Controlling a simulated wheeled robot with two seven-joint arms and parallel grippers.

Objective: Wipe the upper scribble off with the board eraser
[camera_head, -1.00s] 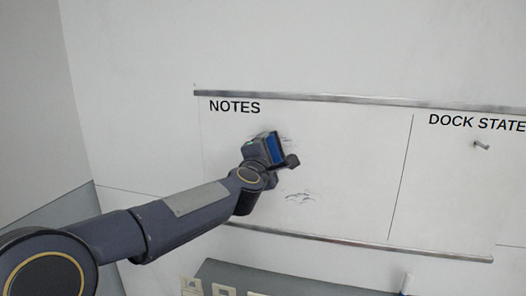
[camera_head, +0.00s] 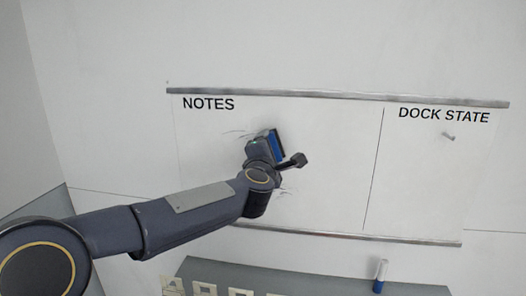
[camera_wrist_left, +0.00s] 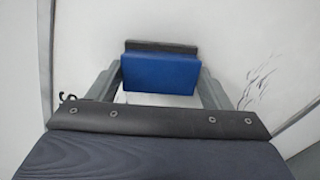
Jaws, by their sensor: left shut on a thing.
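The board eraser, blue with a dark pad, is held in my left gripper (camera_head: 265,146) at the NOTES panel (camera_head: 330,135). Its blue body (camera_head: 278,143) shows in the head view. In the left wrist view the eraser (camera_wrist_left: 160,75) sits between the two fingers, pad toward the board; I cannot tell if the pad touches. Faint strokes of the upper scribble (camera_head: 236,132) show left of the gripper; the gripper may hide more. The lower scribble (camera_head: 288,191) is partly behind my arm. Dark strokes (camera_wrist_left: 258,84) show right of the eraser in the wrist view. My right gripper is out of view.
Metal rails run along the board's top (camera_head: 330,96) and bottom (camera_head: 350,236). A DOCK STATE panel (camera_head: 430,170) with a small peg (camera_head: 448,136) is to the right. Below are a grey ledge (camera_head: 330,281), several pale plates and a blue-and-white cylinder (camera_head: 380,276). The NOTES panel's right part is clear.

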